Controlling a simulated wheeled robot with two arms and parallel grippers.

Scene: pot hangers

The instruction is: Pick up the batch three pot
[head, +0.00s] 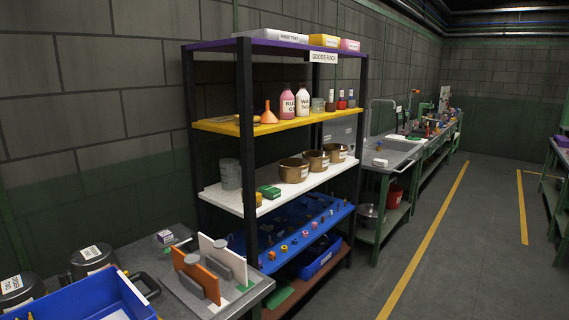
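Three brass-brown pots stand in a row on the white middle shelf of the goods rack: a near pot (292,171), a middle pot (316,161) and a far pot (336,153). Each carries a small white label whose text is too small to read. Two dark lidded pots with white labels, one (18,289) at the left edge and one (92,260) beside it, stand at the lower left behind a blue bin. I cannot tell which pot is batch three. Neither of my grippers shows in the head view.
The goods rack (245,125) has dark posts and several shelves. A grey canister (230,174) and a green box (269,191) share the pots' shelf. The blue bin (85,302) and upright plates (196,273) occupy the near bench. Floor (440,270) is clear to the right.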

